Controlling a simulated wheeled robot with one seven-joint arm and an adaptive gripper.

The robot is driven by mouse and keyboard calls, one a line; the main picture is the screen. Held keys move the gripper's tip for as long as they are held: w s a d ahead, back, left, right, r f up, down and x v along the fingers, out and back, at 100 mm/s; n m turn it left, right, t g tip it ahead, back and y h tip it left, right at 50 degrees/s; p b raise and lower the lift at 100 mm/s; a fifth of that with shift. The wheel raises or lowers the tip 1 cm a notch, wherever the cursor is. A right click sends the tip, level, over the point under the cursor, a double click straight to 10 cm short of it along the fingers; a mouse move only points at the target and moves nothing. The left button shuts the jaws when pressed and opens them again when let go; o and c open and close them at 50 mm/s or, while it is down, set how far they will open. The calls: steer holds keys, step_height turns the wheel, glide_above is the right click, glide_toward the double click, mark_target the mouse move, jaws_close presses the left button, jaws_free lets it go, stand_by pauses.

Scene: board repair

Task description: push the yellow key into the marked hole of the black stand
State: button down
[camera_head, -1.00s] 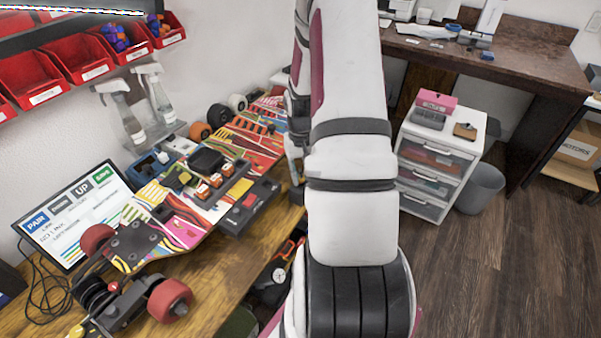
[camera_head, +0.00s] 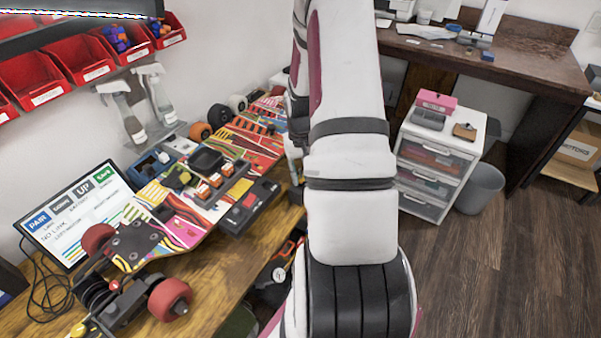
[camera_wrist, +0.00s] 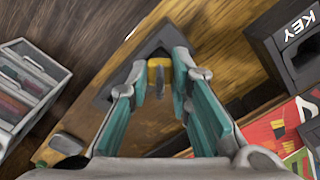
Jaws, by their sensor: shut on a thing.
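In the wrist view, my gripper (camera_wrist: 160,88) is shut on the yellow key (camera_wrist: 160,66), which shows as a small yellow block between the fingertips. The black stand (camera_wrist: 267,45) is at the upper right, with white letters "KEY" on it. A dark opening shows in its side below the letters; I cannot tell if it is the marked hole. The key is apart from the stand, to its left in the picture. In the head view my arm hides the gripper tips, key and stand.
The wooden bench (camera_head: 225,285) carries a colourful skateboard deck (camera_head: 185,230), a screen (camera_head: 75,215) and red wheels (camera_head: 170,299). A white drawer unit (camera_head: 440,160) stands on the floor to the right; it also shows in the wrist view (camera_wrist: 28,85).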

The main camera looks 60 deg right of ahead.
steer(key=shift+f, duration=1.05)
stand_by(1.9)
steer(key=c, duration=1.1)
jaws_free()
steer(key=shift+r, duration=0.15)
steer(key=shift+r, duration=0.35)
steer(key=shift+r+p, duration=0.75)
steer(key=shift+r, duration=0.45)
steer(key=shift+r+p, duration=1.45)
steer(key=shift+r, duration=1.45)
steer(key=shift+f, duration=0.1)
